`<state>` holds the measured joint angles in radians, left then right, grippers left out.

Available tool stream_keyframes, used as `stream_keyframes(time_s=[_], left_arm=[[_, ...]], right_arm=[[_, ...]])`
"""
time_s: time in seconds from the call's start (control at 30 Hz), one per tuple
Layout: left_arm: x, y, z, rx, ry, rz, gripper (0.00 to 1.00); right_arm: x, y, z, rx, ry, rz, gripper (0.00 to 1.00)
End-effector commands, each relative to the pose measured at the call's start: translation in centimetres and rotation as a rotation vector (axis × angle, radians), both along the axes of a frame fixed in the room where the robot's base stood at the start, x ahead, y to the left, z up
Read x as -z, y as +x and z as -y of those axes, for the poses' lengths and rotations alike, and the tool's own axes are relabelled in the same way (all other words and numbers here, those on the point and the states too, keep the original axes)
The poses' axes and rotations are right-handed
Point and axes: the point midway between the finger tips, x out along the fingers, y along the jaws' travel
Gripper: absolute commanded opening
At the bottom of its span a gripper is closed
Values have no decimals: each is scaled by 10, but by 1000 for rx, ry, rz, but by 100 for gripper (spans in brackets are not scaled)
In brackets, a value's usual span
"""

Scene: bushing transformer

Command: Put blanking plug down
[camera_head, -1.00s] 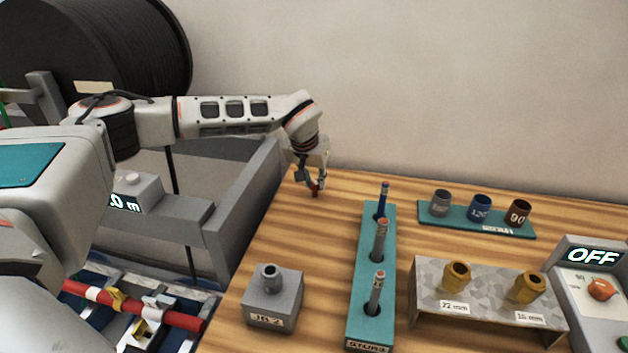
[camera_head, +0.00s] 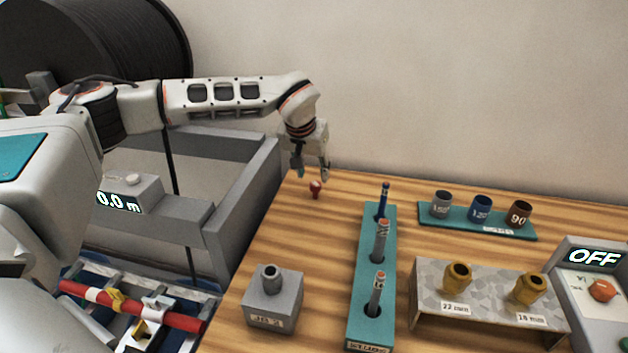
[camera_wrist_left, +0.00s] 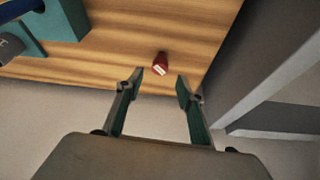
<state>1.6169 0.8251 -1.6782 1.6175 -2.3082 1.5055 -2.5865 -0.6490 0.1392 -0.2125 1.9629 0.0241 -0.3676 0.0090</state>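The blanking plug (camera_head: 316,189) is a small red-brown piece standing on the wooden bench near its back left corner. It also shows in the left wrist view (camera_wrist_left: 160,64), just beyond the fingertips and apart from them. My left gripper (camera_head: 311,175) is open and empty, just above and behind the plug. In the left wrist view its two fingers (camera_wrist_left: 160,86) are spread wide with nothing between them. My right gripper is not in view.
A teal rack (camera_head: 358,318) with several upright rods stands right of the plug. A grey block (camera_head: 272,305) is in front. A teal tray (camera_head: 432,216) with three cups, a speckled stand (camera_head: 425,290) and an OFF box (camera_head: 590,290) lie further right. Bench around the plug is clear.

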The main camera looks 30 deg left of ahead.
Motion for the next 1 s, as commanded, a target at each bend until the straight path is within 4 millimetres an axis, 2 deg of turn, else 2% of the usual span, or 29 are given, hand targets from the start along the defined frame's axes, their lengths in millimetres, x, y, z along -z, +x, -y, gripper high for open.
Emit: stream_keyframes(time_s=[0.03, 0.2, 0.4, 1.0], left_arm=[[-11, -4, 1, 1, 0, 4, 38], [-41, -16, 2, 0, 1, 4, 38], [-61, -25, 4, 1, 0, 0, 38], [-66, -27, 4, 1, 0, 0, 38]], right_arm=[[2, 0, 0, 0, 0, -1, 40], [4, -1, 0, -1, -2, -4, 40], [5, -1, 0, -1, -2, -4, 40], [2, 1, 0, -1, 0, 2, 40]])
